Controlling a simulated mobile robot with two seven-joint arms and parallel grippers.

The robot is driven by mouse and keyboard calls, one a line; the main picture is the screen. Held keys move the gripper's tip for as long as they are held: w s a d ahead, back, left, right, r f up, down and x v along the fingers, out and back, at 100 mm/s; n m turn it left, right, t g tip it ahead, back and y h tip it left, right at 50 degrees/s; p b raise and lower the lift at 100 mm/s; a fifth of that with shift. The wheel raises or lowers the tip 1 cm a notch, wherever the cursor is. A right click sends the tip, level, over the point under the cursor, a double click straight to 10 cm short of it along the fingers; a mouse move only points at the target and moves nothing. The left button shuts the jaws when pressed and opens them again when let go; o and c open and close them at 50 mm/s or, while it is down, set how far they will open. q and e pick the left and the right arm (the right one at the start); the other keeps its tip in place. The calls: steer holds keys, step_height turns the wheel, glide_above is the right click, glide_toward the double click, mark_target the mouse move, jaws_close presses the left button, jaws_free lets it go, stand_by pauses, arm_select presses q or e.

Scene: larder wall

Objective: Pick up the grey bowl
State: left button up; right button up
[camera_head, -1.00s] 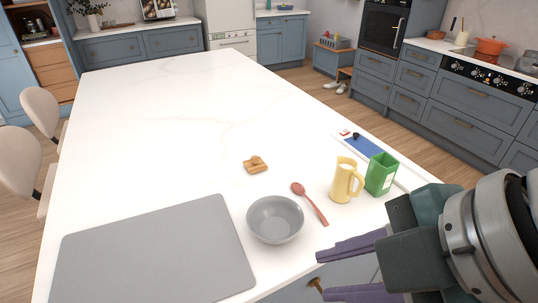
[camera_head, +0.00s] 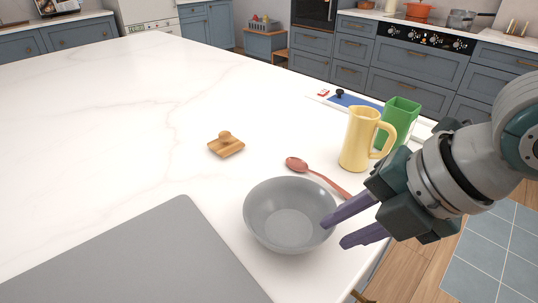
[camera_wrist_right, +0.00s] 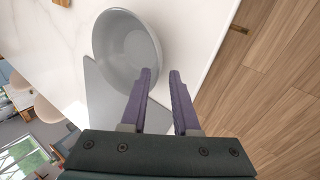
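The grey bowl (camera_head: 290,213) stands upright and empty on the white worktop, near its front edge. It also shows in the right wrist view (camera_wrist_right: 122,40). My right gripper (camera_head: 334,232) is open at the bowl's right rim. In the head view one purple finger reaches over the rim, and the other is outside the bowl. In the right wrist view the gripper's fingertips (camera_wrist_right: 160,71) are apart, with the rim close to the gap between them. I cannot tell whether a finger touches the bowl. My left gripper is not in view.
A red spoon (camera_head: 297,164) lies just behind the bowl. A yellow jug (camera_head: 357,139) and a green container (camera_head: 400,118) stand behind the right gripper. A wooden piece (camera_head: 226,146) lies further left. A grey mat (camera_head: 150,262) is left of the bowl. The worktop's back left is clear.

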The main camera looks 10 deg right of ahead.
mark_target(330, 230)
steer(key=x, duration=0.5)
steer(key=shift+w, duration=0.25)
steer(key=shift+r, duration=0.1)
jaws_close()
stand_by(1.1)
